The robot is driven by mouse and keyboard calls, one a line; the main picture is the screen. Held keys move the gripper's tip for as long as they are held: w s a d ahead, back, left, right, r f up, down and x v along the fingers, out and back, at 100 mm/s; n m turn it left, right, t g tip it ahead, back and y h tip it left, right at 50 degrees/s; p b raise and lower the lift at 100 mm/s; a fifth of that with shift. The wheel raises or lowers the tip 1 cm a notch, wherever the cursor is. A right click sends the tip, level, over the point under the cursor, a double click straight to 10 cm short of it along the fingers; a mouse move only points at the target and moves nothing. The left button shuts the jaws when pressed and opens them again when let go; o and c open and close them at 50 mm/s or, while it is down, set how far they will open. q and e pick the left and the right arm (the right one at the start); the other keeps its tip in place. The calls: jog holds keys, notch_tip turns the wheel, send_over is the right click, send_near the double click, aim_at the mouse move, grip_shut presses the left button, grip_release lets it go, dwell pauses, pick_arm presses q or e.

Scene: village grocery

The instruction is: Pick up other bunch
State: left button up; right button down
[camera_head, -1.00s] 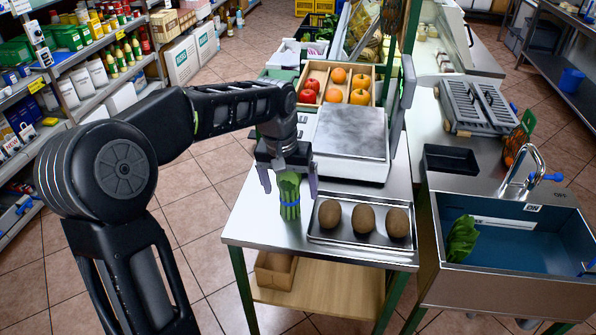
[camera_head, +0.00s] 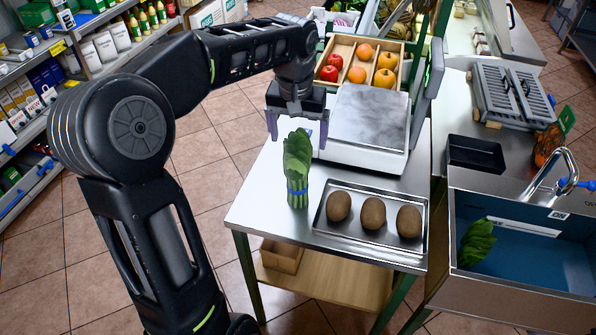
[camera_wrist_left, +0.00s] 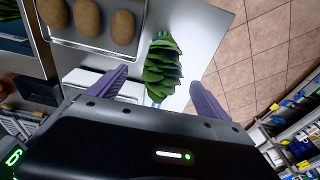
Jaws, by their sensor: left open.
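A green leafy bunch (camera_head: 297,165) with a blue band stands upright on the steel table, left of the tray of brown items. Another leafy bunch (camera_head: 477,243) lies in the blue sink basin at the right. My left gripper (camera_head: 297,130) is open and empty, just above and behind the upright bunch, apart from it. In the left wrist view the upright bunch (camera_wrist_left: 162,65) shows beyond the gap between the two spread purple fingers (camera_wrist_left: 158,90). My right gripper is not in view.
A metal tray (camera_head: 322,225) with three brown oval items sits beside the bunch. A scale (camera_head: 368,118) stands behind it, with a wooden crate (camera_head: 403,50) of fruit further back. The sink (camera_head: 520,262) has a curved tap (camera_head: 553,165) at its rim.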

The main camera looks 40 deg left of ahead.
aim_at(298, 171)
pick_arm(q)
jog(key=shift+f, duration=0.35)
jog(key=shift+f, duration=0.1)
jog(key=f, duration=0.2)
jog(key=f+p, duration=0.1)
jog(key=f, duration=0.2)
jog(key=shift+w+a, duration=0.15)
jog(key=shift+w, duration=0.05)
grip_shut()
dwell(1.1)
